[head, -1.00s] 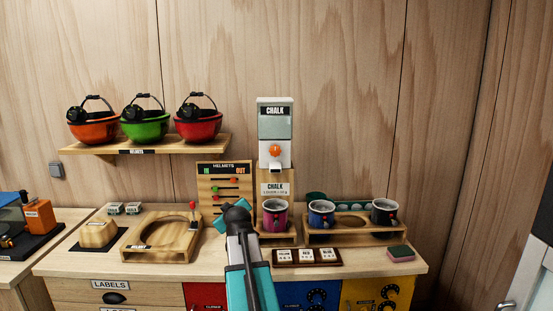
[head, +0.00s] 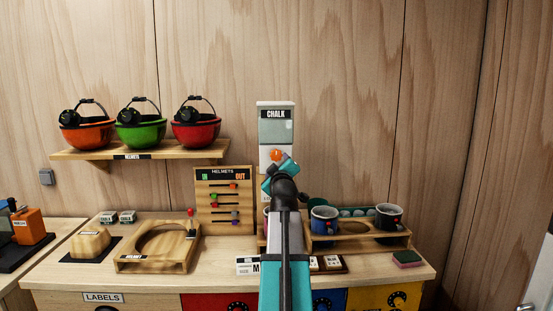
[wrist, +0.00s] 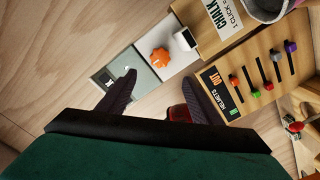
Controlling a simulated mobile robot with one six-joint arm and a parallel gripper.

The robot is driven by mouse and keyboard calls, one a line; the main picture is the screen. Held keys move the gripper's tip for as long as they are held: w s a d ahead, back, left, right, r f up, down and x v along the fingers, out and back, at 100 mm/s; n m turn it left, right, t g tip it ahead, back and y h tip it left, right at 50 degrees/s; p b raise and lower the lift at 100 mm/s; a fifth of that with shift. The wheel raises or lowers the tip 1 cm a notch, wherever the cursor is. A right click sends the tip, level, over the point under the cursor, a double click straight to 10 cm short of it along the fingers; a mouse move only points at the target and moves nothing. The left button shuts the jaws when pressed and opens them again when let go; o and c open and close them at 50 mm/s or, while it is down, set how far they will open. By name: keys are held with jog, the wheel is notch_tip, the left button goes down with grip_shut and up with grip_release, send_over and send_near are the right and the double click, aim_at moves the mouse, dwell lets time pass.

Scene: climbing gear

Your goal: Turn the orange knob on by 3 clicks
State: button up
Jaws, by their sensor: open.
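The orange knob (head: 276,154) sits on the front of the chalk dispenser (head: 276,122), a white and grey box on the wooden wall stand. It also shows in the wrist view (wrist: 160,57), fully visible, with a lobed edge. My gripper (head: 280,166) is just below the knob in the head view, and its fingertips are hard to make out there. The pink cup under the dispenser is mostly hidden behind my arm in the head view.
Blue and dark cups (head: 388,216) stand in a wooden rack at right. The helmets slider board (head: 224,200) stands close left of the dispenser. A shelf (head: 190,150) with three helmets hangs at upper left. A wooden helmet ring (head: 130,262) and a sponge (head: 407,258) lie on the counter.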

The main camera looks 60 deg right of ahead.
aim_at(276, 155)
jog(key=shift+d, duration=0.1)
jog(key=shift+p+x, duration=1.85)
jog(key=shift+x, duration=5)
jog(key=shift+f, duration=0.1)
